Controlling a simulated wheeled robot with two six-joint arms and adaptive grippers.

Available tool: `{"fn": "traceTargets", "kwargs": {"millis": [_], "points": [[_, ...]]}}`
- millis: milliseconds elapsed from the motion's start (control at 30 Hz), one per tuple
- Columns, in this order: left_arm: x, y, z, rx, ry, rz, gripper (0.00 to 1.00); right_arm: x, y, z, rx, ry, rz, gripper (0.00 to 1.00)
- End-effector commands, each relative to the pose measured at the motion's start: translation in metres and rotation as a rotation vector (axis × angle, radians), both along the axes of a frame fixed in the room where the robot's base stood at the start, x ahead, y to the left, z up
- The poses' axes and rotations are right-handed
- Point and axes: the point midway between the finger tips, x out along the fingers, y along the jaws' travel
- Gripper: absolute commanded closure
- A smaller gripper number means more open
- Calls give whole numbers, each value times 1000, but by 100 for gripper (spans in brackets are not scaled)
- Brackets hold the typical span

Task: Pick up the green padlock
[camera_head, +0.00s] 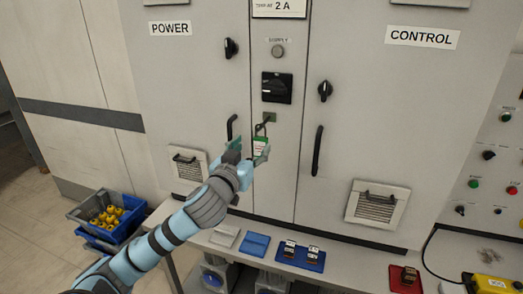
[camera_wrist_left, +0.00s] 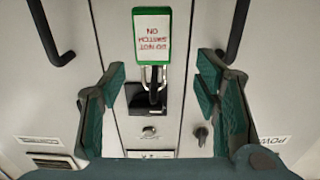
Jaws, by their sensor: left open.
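The green padlock (camera_head: 260,146) hangs on the front of the grey cabinet, below the black rotary switch (camera_head: 277,88). In the left wrist view the padlock (camera_wrist_left: 153,40) has a white label reading "DO NOT SWITCH ON", upside down there. Its shackle shows beside its body. My left gripper (camera_head: 248,158) is at the padlock, partly covering it in the head view. In the left wrist view the gripper (camera_wrist_left: 162,75) is open, fingers spread to either side, with clear gaps to the padlock. My right gripper is not in view.
Black door handles (camera_head: 317,150) flank the middle panel. Below is a bench with blue trays (camera_head: 314,262), a red tray (camera_head: 397,279) and a yellow box (camera_head: 492,284). A crate (camera_head: 82,212) with yellow items stands at the left.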

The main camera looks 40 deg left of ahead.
Motion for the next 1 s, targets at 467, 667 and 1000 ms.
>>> {"fn": "traceTargets", "kwargs": {"millis": [467,667,1000], "points": [[57,11,2,0,2,-2,43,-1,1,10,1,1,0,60],[56,11,2,0,2,-2,61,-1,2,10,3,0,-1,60],[56,11,2,1,1,-1,98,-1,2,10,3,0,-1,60]]}}
